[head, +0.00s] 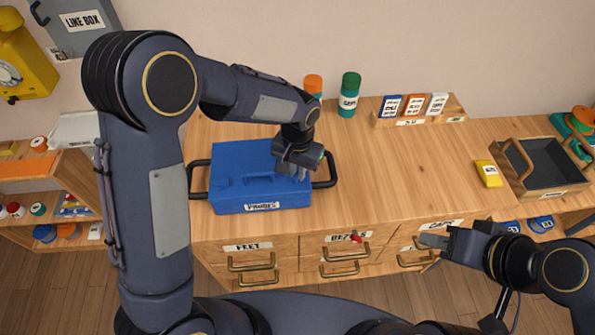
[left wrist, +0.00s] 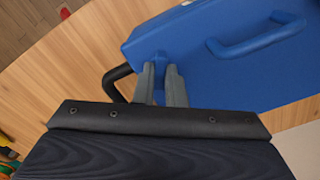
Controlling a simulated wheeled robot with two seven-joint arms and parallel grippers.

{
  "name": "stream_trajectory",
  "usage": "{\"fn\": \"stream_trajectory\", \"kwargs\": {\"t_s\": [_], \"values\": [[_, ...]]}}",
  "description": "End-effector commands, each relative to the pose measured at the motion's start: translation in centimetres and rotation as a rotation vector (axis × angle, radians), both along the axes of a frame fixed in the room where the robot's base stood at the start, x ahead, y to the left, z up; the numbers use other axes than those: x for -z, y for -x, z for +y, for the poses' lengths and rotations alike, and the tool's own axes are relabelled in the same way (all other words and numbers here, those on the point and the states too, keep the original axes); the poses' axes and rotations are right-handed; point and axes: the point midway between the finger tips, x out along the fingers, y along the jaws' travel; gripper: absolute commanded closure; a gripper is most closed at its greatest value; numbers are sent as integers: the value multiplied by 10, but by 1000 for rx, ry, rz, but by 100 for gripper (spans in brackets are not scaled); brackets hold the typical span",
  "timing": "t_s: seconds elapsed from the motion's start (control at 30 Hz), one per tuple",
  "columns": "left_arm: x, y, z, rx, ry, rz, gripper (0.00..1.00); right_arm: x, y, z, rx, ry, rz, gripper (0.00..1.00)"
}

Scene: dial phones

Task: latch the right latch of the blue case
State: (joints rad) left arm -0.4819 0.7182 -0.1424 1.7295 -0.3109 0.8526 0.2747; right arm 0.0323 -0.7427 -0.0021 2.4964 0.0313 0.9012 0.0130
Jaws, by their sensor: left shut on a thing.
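The blue case (head: 238,172) stands closed on the wooden counter, with a blue handle on its lid, black side handles and a label on its front. My left gripper (head: 296,171) is over the right part of the case. In the left wrist view its two fingers (left wrist: 161,84) are close together around a small blue latch (left wrist: 159,58) at the case's edge, beside a black side handle (left wrist: 116,82). The fingers hide part of the latch. My right gripper (head: 432,241) hangs in front of the drawers, away from the case; its jaw gap is unclear.
Orange-capped (head: 313,86) and green-capped (head: 349,95) bottles stand behind the case. A wooden rack of small boxes (head: 420,121) is at the back. A yellow box (head: 488,173) and a dark-bottomed wooden tray (head: 547,185) are at the right. The counter's middle is clear.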

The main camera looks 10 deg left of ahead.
Motion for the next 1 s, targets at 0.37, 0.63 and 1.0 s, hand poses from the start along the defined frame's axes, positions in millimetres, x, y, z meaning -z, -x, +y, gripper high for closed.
{"fn": "stream_trajectory", "kwargs": {"t_s": [0.37, 0.63, 1.0], "values": [[1, -1, 0, 356, 0, -1, 100, 11, 0, 0, 0, 0, 0, 65], [0, 0, 0, 610, 1, 0, 100, 15, 0, 0, 0, 0, 0, 65], [-1, -1, 0, 893, -1, -1, 100, 16, 0, 0, 0, 0, 0, 65]]}}
